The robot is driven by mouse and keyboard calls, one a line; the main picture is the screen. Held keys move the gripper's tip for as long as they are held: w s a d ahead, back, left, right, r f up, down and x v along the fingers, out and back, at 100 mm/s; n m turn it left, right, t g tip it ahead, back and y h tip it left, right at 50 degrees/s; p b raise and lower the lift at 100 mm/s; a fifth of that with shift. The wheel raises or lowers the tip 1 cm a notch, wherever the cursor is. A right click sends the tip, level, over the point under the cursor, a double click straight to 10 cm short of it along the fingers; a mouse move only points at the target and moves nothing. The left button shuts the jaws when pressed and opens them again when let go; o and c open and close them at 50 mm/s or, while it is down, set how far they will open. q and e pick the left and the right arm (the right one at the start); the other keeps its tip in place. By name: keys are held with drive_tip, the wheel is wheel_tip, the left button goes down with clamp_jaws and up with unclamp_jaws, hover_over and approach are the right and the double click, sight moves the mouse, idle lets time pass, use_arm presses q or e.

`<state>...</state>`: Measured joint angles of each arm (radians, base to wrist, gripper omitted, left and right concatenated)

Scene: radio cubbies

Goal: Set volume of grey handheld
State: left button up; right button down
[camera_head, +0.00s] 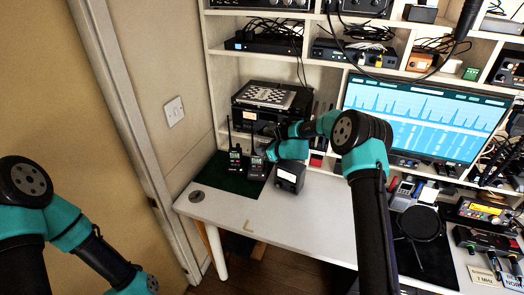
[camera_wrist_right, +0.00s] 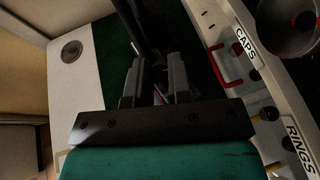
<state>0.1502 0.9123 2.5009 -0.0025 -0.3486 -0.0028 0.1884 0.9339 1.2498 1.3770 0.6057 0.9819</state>
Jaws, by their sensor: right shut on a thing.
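Two handheld radios with tall antennas stand upright on a dark green mat (camera_head: 220,180) at the left end of the desk. The grey handheld (camera_head: 256,169) is the right one; the other handheld (camera_head: 235,158) is darker and stands just left of it. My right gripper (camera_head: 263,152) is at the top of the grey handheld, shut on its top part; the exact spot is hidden. In the right wrist view, my gripper's fingers (camera_wrist_right: 157,85) close around a dark part beside the antenna. My left arm shows at lower left, but its gripper is out of view.
A black box (camera_head: 289,178) stands right of the mat, close to my right wrist. Shelves with radio gear rise behind. A monitor (camera_head: 420,120) stands at right. The white desk front (camera_head: 285,222) is clear.

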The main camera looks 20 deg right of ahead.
drive_tip(key=shift+d+n+g+y, duration=0.1)
drive_tip(key=shift+n+g+y, duration=0.9)
drive_tip(key=shift+n+g, duration=0.4)
drive_tip(key=c, duration=1)
unclamp_jaws()
drive_tip(key=shift+c, duration=0.2)
drive_tip(key=v, duration=1.7)
drive_tip(key=shift+s+d, duration=0.15)
